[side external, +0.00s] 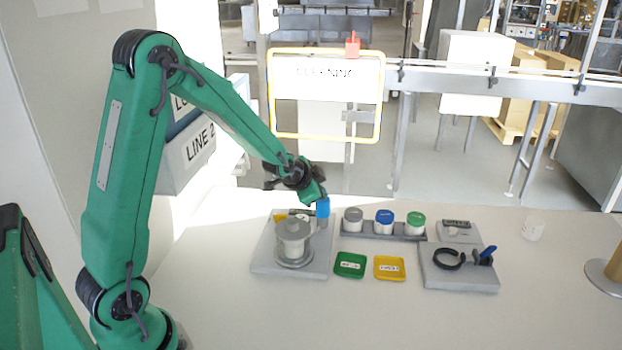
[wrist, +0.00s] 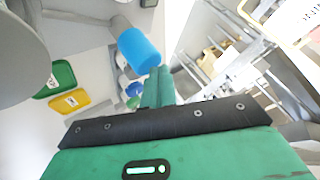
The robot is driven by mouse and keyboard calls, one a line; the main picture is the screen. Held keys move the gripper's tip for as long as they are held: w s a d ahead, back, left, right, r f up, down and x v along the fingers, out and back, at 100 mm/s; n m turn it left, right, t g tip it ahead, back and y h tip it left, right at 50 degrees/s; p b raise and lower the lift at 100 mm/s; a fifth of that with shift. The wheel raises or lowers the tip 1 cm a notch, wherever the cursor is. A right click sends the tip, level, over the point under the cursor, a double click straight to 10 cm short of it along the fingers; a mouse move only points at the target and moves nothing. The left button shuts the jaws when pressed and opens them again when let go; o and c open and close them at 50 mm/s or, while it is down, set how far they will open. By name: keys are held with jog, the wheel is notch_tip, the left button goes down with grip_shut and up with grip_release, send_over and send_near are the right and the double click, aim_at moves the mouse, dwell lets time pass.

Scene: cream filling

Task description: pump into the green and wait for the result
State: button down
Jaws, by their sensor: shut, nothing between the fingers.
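The filling station is a grey plate (side external: 262,262) with a grey-lidded pot (side external: 293,242) and a lever with a blue knob (side external: 323,207). My gripper (side external: 320,198) is shut and empty, right at the blue knob; I cannot tell whether it touches. In the wrist view the blue knob (wrist: 140,50) is close beside my green fingers (wrist: 160,82). A green-lidded white jar (side external: 415,224) stands in a grey rack (side external: 372,235), right of the blue-lidded jar (side external: 385,221) and grey-lidded jar (side external: 353,220). No jar is clearly visible under the pump.
A green tray (side external: 350,272) and a yellow tray (side external: 390,277) with labels lie in front of the rack. To the right are a scale-like device (side external: 458,226) and a grey plate (side external: 480,283) with a black ring and blue-handled clamp. The table front is clear.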

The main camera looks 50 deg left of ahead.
jog(key=shift+r, duration=1.05)
notch_tip(320, 180, up, 6)
dwell(0.7)
dwell(0.7)
jog(key=s+d+r+n+g, duration=0.1)
jog(key=s+d, duration=0.3)
jog(key=s, duration=0.5)
jog(key=s+d+r+n+g+h, duration=0.1)
jog(key=s+d, duration=0.3)
jog(key=s, duration=0.5)
jog(key=s+d+r+n+g+h, duration=0.1)
jog(key=s+d+r+n, duration=0.2)
jog(key=s, duration=0.6)
jog(key=shift+s+d+r, duration=0.35)
jog(key=shift+s+d, duration=0.05)
jog(key=shift+d, duration=0.55)
